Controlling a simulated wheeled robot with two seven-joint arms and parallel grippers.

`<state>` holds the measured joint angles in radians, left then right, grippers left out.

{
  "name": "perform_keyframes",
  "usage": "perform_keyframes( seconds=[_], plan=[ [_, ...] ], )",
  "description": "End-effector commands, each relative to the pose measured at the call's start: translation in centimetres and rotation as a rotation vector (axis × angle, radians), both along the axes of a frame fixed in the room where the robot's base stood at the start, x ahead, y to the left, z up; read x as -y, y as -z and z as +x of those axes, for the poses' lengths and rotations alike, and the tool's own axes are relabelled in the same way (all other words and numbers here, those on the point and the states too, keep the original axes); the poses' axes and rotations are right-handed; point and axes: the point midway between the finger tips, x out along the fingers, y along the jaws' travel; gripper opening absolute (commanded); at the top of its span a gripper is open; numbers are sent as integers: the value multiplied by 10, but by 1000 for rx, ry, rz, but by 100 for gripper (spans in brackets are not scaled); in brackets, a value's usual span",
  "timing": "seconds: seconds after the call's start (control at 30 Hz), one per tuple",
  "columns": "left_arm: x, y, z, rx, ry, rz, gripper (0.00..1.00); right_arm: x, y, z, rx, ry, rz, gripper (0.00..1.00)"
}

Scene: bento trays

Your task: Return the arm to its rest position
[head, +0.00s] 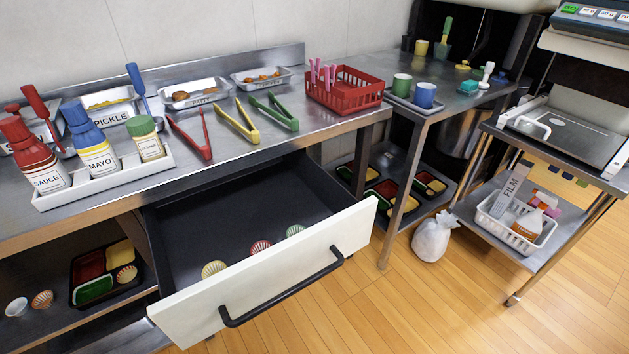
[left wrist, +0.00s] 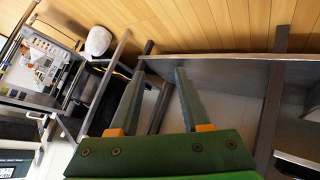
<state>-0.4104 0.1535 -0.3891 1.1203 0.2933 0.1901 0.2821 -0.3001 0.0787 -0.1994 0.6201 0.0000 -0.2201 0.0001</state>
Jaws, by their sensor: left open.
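My left gripper (left wrist: 160,78) shows in the left wrist view, with its two grey fingers apart on a green base. Nothing sits between the fingers. Past them are a dark metal frame and a grey panel, with the wooden floor at the top. Neither arm shows in the head view, and my right gripper is in no view.
A drawer (head: 275,285) stands pulled out below the counter, with several small cups inside. Sauce bottles in a white tray (head: 105,187), tongs and a red basket (head: 345,95) stand on the counter. A white bag (head: 433,237) lies on the floor.

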Motion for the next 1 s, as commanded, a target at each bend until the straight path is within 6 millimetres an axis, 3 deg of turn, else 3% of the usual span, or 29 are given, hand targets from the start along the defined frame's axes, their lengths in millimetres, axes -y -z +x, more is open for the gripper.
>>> perform_keyframes(
  seconds=[0.03, 0.1, 0.2, 0.33, 0.37, 0.4, 0.63, 0.7, 0.8, 1.0],
  plan=[
    [-14, 27, -19, -93, 46, 99, 47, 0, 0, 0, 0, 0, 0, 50],
    [-35, 58, -52, -230, 120, 226, 47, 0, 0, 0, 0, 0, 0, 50],
    [-61, 89, -102, -422, 224, 363, 47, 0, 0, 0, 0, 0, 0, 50],
    [-89, 110, -173, -674, 371, 487, 47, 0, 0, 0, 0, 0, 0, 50],
    [-87, 74, -168, -656, 365, 483, 47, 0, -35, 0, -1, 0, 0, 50],
    [-87, 52, -167, -652, 363, 482, 47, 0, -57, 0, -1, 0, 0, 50],
    [-87, -41, -166, -649, 360, 480, 47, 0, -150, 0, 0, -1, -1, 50],
    [-87, -58, -166, -648, 359, 480, 47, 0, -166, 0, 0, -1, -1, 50],
    [-87, -68, -166, -648, 359, 479, 47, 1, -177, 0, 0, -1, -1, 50],
    [-87, -62, -165, -648, 358, 478, 47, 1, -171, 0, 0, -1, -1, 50]
  ],
)
